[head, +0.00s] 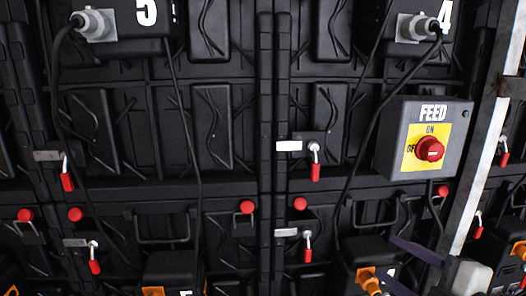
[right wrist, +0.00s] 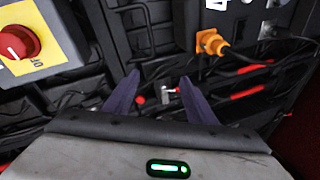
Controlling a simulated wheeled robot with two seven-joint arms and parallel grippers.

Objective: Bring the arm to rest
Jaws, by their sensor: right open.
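My right gripper (head: 389,257) is at the lower right of the head view, in front of the video wall's dark back. Its two dark purple fingers point left, with its pale body to their right. In the right wrist view the same gripper (right wrist: 158,78) shows its fingers spread apart with nothing between them. A small red-tipped latch shows beyond the gap, apart from the fingers. My left gripper is in neither view.
The grey FEED box (head: 424,140) with its red rotary knob (head: 429,149) is above my right gripper. An orange plug (head: 369,280) is close to the fingers; an orange connector (right wrist: 212,42) shows in the wrist view. Black cables hang nearby. A metal post (head: 482,150) stands at right.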

